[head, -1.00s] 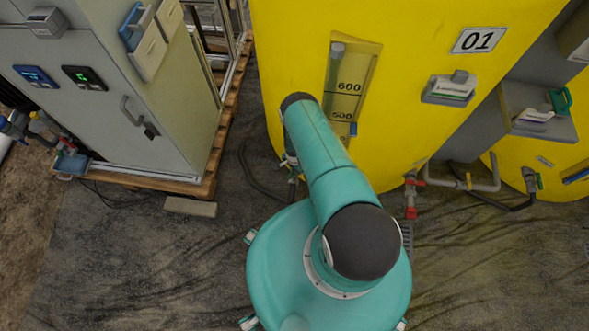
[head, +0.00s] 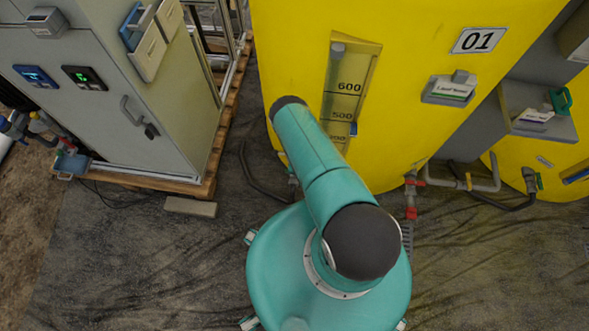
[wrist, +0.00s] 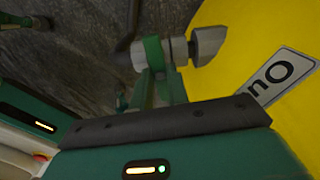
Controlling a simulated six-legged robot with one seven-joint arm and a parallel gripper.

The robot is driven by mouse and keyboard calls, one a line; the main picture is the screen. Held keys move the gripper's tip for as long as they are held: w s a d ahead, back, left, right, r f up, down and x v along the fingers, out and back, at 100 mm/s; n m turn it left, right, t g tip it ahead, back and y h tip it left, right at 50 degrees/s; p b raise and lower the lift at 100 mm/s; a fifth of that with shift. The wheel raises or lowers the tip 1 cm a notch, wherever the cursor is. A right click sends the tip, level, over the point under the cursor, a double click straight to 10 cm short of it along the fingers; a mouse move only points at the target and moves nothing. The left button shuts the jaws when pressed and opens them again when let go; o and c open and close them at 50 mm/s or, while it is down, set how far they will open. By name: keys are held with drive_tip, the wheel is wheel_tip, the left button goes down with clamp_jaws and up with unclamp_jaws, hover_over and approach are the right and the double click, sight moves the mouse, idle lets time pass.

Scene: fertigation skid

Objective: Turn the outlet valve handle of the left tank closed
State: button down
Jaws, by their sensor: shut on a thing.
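The left tank (head: 420,80) is the large yellow one marked 01 in the head view. In the wrist view its yellow wall (wrist: 245,45) fills the right side. A grey outlet valve (wrist: 205,46) sticks out there, with a green handle (wrist: 153,52) on it. My gripper (wrist: 160,80) is shut on the green handle, with its two green fingers reaching up from the dark wrist edge. The handle's exact angle is hard to tell. In the head view my arm hides the gripper and valve.
A grey cabinet (head: 110,80) stands on a wooden pallet at left. A dark hose (head: 258,178) runs low beside the tank. A red-fitted pipe (head: 411,200) is right of my arm. A second yellow tank (head: 520,170) stands further right.

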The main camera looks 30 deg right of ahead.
drive_tip(key=shift+m, duration=0.5)
drive_tip(key=c, duration=1.4)
unclamp_jaws()
drive_tip(key=shift+o, duration=0.2)
drive_tip(key=shift+r, duration=0.1)
wheel_tip(320, 180, up, 14)
drive_tip(key=shift+f, duration=0.2)
